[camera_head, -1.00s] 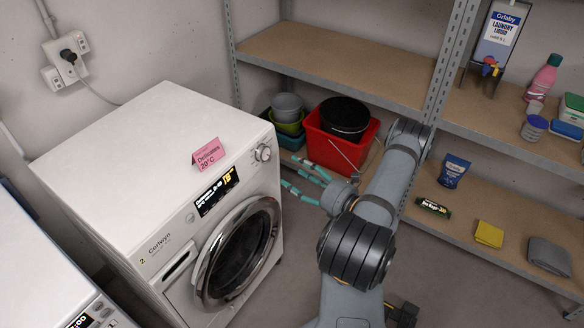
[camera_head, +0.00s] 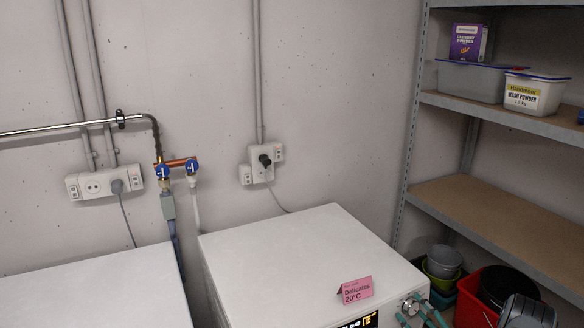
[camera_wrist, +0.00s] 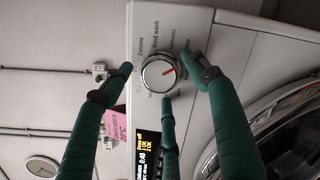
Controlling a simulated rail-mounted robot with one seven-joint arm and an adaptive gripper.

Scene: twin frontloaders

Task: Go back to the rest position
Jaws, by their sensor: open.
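My gripper (camera_wrist: 157,84) has green fingers and is open and empty. In the wrist view its fingertips spread about the round silver dial (camera_wrist: 158,73) of the washing machine. I cannot tell whether any finger touches the dial. The dial's red mark points to the upper right in that view. In the head view, my teal fingers (camera_head: 422,309) show at the bottom edge beside the dial (camera_head: 410,306) of the white washing machine (camera_head: 290,250). Most of my arm is out of that view.
A pink "Delicates 20°C" card (camera_head: 356,291) stands on the machine top. A red bucket (camera_head: 470,302) and a shelf rack (camera_head: 500,215) stand to the right. A second white machine (camera_head: 90,290) is at the left. Pipes and sockets (camera_head: 104,184) line the wall. A clock (camera_wrist: 42,167) hangs there.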

